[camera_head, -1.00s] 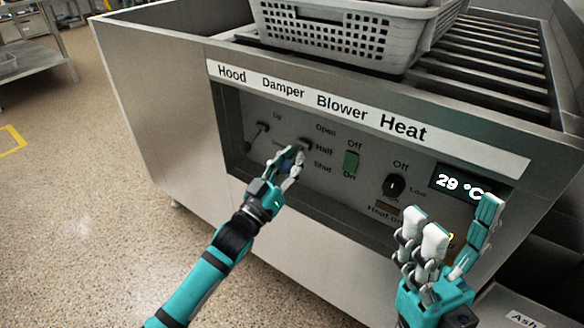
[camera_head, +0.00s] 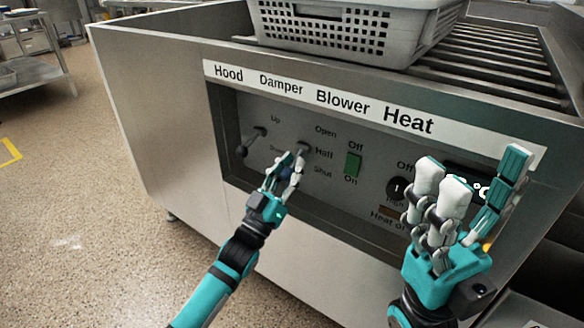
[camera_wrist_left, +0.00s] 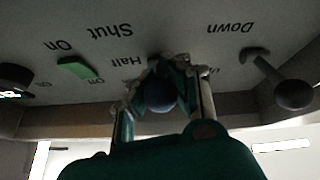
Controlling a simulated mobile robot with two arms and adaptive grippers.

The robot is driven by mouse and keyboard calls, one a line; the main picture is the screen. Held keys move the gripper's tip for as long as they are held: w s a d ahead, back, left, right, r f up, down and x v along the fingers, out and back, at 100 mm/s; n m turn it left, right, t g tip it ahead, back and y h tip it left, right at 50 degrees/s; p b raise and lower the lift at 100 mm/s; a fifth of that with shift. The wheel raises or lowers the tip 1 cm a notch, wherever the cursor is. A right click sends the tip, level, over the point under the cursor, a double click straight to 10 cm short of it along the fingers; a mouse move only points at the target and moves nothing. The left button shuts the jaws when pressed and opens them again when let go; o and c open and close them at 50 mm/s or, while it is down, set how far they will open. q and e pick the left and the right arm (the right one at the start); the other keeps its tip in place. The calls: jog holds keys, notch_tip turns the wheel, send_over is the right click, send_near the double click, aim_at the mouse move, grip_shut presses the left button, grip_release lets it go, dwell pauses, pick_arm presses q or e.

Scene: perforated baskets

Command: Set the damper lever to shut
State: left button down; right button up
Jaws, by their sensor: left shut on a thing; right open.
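The damper lever (camera_head: 303,149) is on the recessed panel under the word Damper, left of the labels Open, Half and Shut. My left gripper (camera_head: 285,167) is shut on its round dark blue knob (camera_wrist_left: 160,95), which shows between the fingers in the left wrist view. The knob appears near the Half label there; the fingers hide part of the lever, so its exact setting is hard to tell. My right gripper (camera_head: 480,195) is open and empty, in front of the heat controls at the right.
The hood lever (camera_head: 250,142) is left of the damper lever. The green blower switch (camera_head: 352,163) and the heat knob (camera_head: 396,188) are to the right. A grey perforated basket (camera_head: 345,32) stands on top of the counter.

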pick_arm(q)
jog(key=c, duration=1)
grip_release()
jog(key=shift+a, duration=0.1)
jog(key=v, duration=1.2)
jog(key=shift+s, duration=0.1)
